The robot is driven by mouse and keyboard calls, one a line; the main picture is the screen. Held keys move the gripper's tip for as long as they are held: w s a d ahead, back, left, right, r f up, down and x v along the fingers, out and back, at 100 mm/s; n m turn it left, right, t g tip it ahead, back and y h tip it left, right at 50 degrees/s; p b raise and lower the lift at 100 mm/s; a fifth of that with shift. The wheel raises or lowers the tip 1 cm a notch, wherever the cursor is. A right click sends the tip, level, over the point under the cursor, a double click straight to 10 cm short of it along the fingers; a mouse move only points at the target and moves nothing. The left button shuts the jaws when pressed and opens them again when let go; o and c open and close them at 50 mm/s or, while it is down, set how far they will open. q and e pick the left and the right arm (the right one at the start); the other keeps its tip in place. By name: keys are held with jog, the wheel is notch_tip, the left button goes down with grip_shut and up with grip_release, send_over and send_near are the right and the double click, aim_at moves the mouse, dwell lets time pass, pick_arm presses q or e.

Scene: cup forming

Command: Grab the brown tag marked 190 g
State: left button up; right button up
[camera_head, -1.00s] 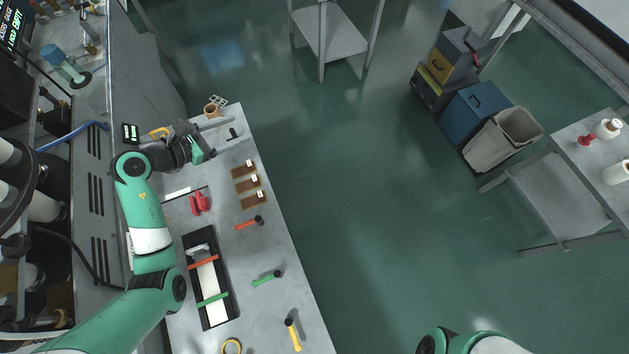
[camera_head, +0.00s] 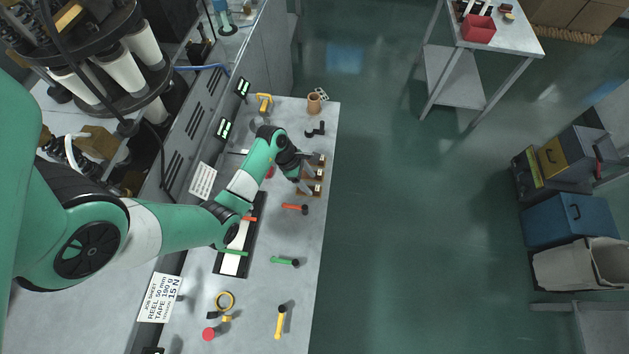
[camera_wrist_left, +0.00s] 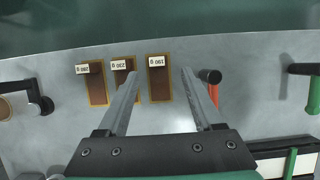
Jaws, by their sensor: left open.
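Three brown tags with white labels lie in a row on the bench. In the left wrist view, the rightmost brown tag (camera_wrist_left: 159,85) has an upside-down label reading 190 g. The middle tag (camera_wrist_left: 123,84) seems to read 230 g, and the left tag (camera_wrist_left: 92,85) seems to read 280 g. My left gripper (camera_wrist_left: 160,72) is open and empty, with one finger on each side of the 190 g tag in that view. Its left finger partly covers the middle tag. In the head view my left gripper (camera_head: 310,174) hangs over the tag row, partly hiding it. My right gripper is out of view.
A red-handled hammer (camera_head: 295,208) lies close to the tags, with a green-handled one (camera_head: 285,262) farther along. A black tray (camera_head: 222,268) with a white strip lies beside them. A brown cup (camera_head: 314,103) stands at the bench's far end. A job sheet (camera_head: 160,298) reads 190 g.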

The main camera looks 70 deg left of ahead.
pick_arm(q)
jog(key=b+x, duration=0.1)
jog(key=x, duration=0.4)
jog(key=shift+a+b, duration=0.2)
jog(key=shift+b, duration=0.2)
grip_shut()
